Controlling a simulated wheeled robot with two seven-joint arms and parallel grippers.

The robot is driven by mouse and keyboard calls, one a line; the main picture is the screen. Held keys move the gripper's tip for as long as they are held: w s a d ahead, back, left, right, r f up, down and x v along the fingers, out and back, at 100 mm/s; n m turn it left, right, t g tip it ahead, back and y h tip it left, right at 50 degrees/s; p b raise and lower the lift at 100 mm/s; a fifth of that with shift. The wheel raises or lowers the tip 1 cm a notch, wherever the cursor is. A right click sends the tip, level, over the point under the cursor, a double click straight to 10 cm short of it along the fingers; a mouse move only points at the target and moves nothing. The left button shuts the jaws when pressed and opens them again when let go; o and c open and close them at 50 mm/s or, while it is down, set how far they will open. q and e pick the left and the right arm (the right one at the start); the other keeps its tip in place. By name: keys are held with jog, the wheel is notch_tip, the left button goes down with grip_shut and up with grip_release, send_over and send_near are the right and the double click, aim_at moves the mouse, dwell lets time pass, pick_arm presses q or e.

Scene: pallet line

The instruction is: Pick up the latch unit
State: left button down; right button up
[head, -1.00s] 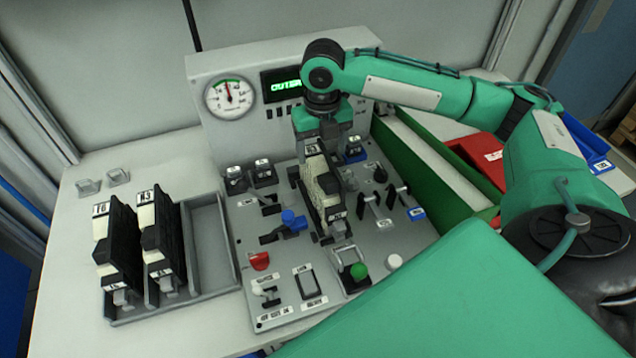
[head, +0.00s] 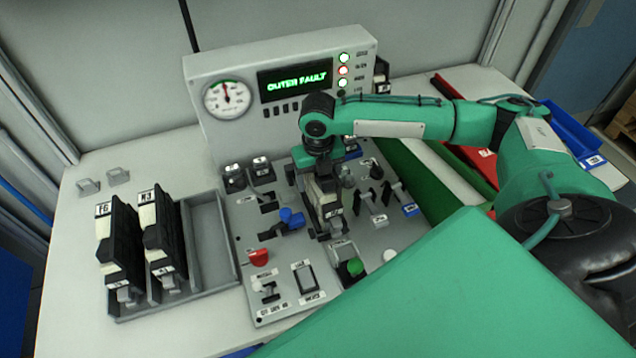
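A tall black and cream plug-in unit (head: 327,208) stands upright in the middle of the sloped control panel (head: 240,215). Two similar units stand in the grey tray at the left: one at its left side (head: 121,245) and one beside it, labelled K3 (head: 163,240). Which of them is the latch unit I cannot tell from the labels. My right gripper (head: 322,178) points down at the top of the panel unit, very close to or around it. Its fingers are largely hidden, so I cannot see whether they grip. My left gripper is not in view.
The tray's right compartment (head: 210,240) is empty. The display (head: 295,82) reads OUTER FAULT. Levers, including a blue-handled one (head: 291,218), a red knob (head: 259,257) and a green button (head: 355,267) surround the unit.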

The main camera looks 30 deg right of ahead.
jog(key=c, duration=1.3)
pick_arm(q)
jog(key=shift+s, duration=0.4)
pick_arm(e)
jog(key=shift+r, duration=0.2)
